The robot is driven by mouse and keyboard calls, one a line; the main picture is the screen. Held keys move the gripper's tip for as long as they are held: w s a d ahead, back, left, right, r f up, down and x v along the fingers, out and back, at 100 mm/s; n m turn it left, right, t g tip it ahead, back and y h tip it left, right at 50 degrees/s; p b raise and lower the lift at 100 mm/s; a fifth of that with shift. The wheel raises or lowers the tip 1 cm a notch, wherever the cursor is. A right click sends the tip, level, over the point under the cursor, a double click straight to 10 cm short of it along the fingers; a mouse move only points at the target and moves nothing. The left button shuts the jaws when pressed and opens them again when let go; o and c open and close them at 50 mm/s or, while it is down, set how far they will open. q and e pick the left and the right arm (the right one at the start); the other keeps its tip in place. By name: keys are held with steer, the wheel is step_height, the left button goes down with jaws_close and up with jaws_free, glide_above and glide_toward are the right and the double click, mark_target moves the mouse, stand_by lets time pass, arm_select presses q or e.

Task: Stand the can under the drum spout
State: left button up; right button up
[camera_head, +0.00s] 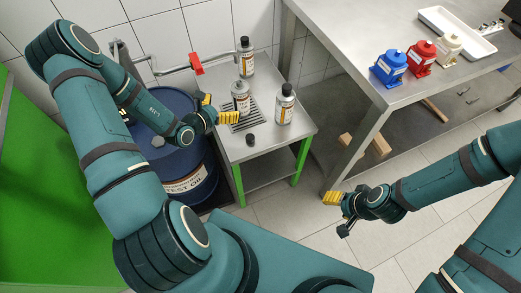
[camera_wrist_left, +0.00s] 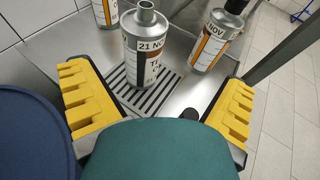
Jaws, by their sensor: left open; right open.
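An uncapped grey metal can (camera_head: 240,95) with a "21 NOV" label stands upright on the slotted drain grate; it also shows in the left wrist view (camera_wrist_left: 147,45). The drum spout (camera_head: 215,62), a pipe with a red lever (camera_head: 196,64), reaches over from the blue drum (camera_head: 185,160). My right gripper (camera_head: 338,213) is open and empty over the floor.
Two capped bottles stand on the steel stand (camera_head: 300,128): one behind (camera_head: 247,58), one to the right (camera_head: 285,106). A loose black cap (camera_head: 250,140) lies near its front. A workbench (camera_head: 400,90) at right bears blue, red and cream containers and a white tray.

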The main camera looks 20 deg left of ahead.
arm_select(q)
steer(key=s+d+f+m+g+h, duration=0.1)
steer(key=s+d+m+g+h, duration=0.35)
steer(key=d, duration=0.45)
steer(key=s+d+f+m+g+h, duration=0.1)
steer(key=s+d+m+g+h, duration=0.35)
steer(key=d, duration=0.45)
steer(key=s+d+f+m+g+y, duration=0.25)
steer(key=s+m, duration=0.25)
steer(key=m, duration=0.3)
steer(key=s+d+f+m+g+y, duration=0.1)
steer(key=s+f+m+g+y, duration=0.1)
steer(key=s+m+g+y, duration=0.4)
steer(key=w+d+m+t, duration=0.1)
steer(key=m, duration=0.2)
steer(key=w+d+r+m+t, duration=0.1)
steer(key=m+t, duration=0.1)
steer(key=m, duration=0.1)
steer(key=w+d+m+t, duration=0.1)
steer(key=w+m+t, duration=0.1)
steer(key=shift+w+d+r+m, duration=0.1)
steer(key=shift+d+r+m, duration=0.05)
steer(key=shift+m, duration=0.25)
